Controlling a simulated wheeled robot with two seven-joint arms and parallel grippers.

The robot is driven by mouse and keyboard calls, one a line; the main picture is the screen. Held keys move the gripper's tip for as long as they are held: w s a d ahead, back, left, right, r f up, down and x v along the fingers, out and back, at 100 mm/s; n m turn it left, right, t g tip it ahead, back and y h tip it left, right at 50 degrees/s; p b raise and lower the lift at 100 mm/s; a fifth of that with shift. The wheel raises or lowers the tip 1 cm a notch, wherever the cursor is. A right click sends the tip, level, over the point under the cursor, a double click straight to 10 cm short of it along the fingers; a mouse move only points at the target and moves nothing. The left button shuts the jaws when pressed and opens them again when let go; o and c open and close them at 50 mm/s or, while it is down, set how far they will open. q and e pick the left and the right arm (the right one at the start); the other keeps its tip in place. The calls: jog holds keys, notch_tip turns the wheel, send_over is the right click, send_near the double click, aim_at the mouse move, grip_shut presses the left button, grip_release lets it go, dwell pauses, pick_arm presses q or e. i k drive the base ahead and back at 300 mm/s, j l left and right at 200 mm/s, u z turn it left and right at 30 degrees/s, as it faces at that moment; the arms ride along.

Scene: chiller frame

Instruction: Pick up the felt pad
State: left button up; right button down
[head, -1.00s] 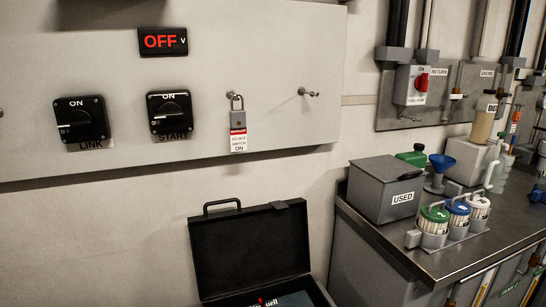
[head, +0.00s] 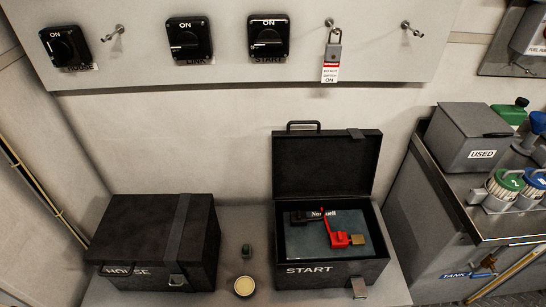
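No gripper of mine shows in the head view. I cannot tell for certain which thing is the felt pad. A flat blue-grey piece (head: 305,243) lies inside the open black START box (head: 330,274), partly covered by a red clamp-like piece (head: 344,238) and a black part with pale lettering. A brass-coloured block (head: 357,239) sits at the red piece's right end. A small round cream-topped disc (head: 244,286) lies on the grey bench top in front, between the two boxes. A small dark object (head: 246,251) stands behind it.
A closed black HOUSE box (head: 150,243) stands at left on the bench (head: 235,222). The START box's lid (head: 327,163) stands upright. A tagged padlock (head: 332,57) hangs from the wall panel. A USED bin (head: 470,137) and several capped jars stand on the right counter.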

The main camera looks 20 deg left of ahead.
aim_at(247, 250)
jog(key=u, duration=0.8)
